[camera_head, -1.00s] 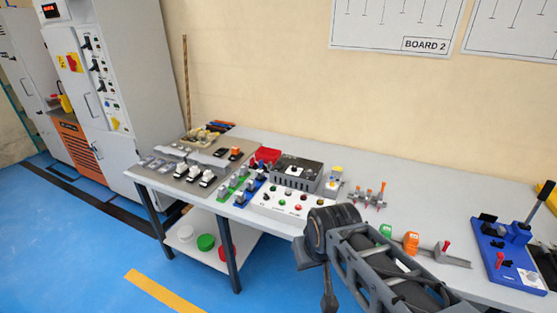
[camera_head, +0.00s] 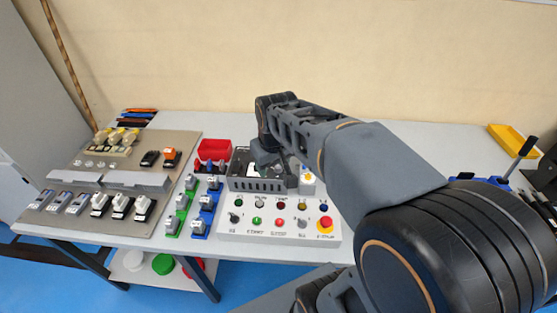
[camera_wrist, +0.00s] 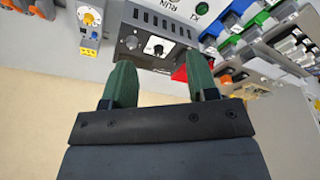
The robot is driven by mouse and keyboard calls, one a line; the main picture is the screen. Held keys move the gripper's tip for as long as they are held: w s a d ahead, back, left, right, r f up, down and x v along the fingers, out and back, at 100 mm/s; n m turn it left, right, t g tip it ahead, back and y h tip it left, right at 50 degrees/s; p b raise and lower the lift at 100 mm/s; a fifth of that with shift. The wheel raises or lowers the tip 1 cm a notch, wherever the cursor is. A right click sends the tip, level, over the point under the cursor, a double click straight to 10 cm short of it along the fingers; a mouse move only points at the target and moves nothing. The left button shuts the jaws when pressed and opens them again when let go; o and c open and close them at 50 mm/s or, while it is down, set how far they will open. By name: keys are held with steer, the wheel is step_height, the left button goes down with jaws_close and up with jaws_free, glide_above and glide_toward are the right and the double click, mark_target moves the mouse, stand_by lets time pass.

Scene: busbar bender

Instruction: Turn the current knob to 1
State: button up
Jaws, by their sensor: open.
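The dark grey vented box (camera_head: 262,186) stands on the table behind the white control panel; my arm covers part of its top in the head view. In the wrist view the box (camera_wrist: 165,22) carries a white dial plate with a dark knob (camera_wrist: 157,47) in its middle. The numbers on the dial and the pointer direction are too small to read. A smaller black knob (camera_wrist: 131,42) sits beside it. My gripper (camera_wrist: 161,74) has two green fingers spread apart with nothing between them. They point toward the dial's side of the box and appear apart from the knob.
The white control panel (camera_head: 262,240) with buttons, lamps and a red-yellow stop button is in front of the box. A red bin (camera_head: 214,149) and blue and green blocks stand left of it. A grey mat (camera_head: 128,205) with breakers lies further left.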

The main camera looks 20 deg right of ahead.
steer(key=w+d+n+g, duration=0.1)
steer(key=w+d, duration=0.3)
steer(key=w, duration=0.5)
steer(key=n+g+p, duration=0.1)
glide_toward(278, 167)
steer(key=f, duration=0.4)
steer(key=f+p, duration=0.1)
steer(key=f, duration=0.4)
steer(key=shift+w+d+f, duration=0.1)
steer(key=shift+w+d, duration=0.05)
steer(key=shift+w, duration=0.05)
steer(key=c, duration=0.9)
